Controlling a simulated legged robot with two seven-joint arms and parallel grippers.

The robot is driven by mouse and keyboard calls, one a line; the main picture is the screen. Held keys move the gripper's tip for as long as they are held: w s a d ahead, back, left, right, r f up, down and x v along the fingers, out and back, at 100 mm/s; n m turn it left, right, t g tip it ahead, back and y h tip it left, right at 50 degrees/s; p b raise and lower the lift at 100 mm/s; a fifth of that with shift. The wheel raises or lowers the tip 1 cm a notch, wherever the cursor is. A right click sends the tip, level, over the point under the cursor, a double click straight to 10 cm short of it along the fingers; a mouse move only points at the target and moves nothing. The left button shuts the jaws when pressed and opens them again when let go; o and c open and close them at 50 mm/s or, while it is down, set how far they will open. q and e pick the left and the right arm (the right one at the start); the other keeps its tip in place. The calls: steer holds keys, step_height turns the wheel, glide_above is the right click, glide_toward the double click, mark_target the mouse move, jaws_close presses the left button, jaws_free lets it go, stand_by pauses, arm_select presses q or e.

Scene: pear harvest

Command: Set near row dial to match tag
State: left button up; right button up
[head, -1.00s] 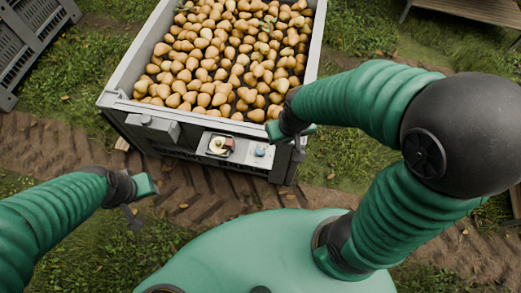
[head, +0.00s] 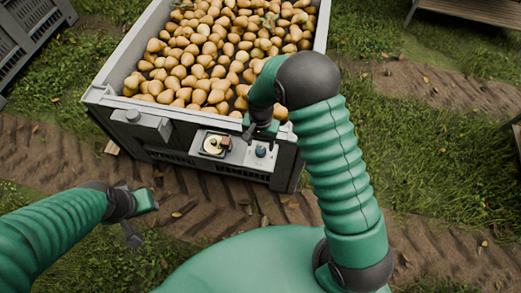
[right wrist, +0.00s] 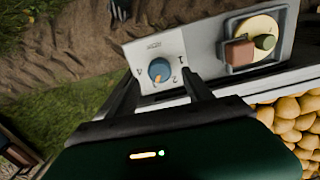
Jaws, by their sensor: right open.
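A blue dial (head: 261,151) sits on a pale control panel on the bin's near side. The right wrist view shows the dial (right wrist: 160,70) with an orange pointer mark towards its lower edge. Marks reading 1, 2 and 4 show around it. My right gripper (right wrist: 159,78) is open, its two fingers reaching towards either side of the dial; I cannot tell whether they touch it. In the head view the right gripper (head: 262,130) is just above the panel. My left gripper (head: 138,215) hangs low at left, away from the bin; its opening is unclear. No readable tag shows.
The grey bin (head: 104,88) is full of pears (head: 205,60). Beside the dial is a round yellow plate (right wrist: 257,38) with a green knob and a brown block. A grey box (head: 140,126) is on the bin's left front. Muddy ground lies in front.

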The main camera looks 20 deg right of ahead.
mark_target(261, 150)
step_height(261, 150, down, 4)
steer(key=shift+f+b, duration=0.1)
steer(key=shift+b, duration=0.2)
jaws_close()
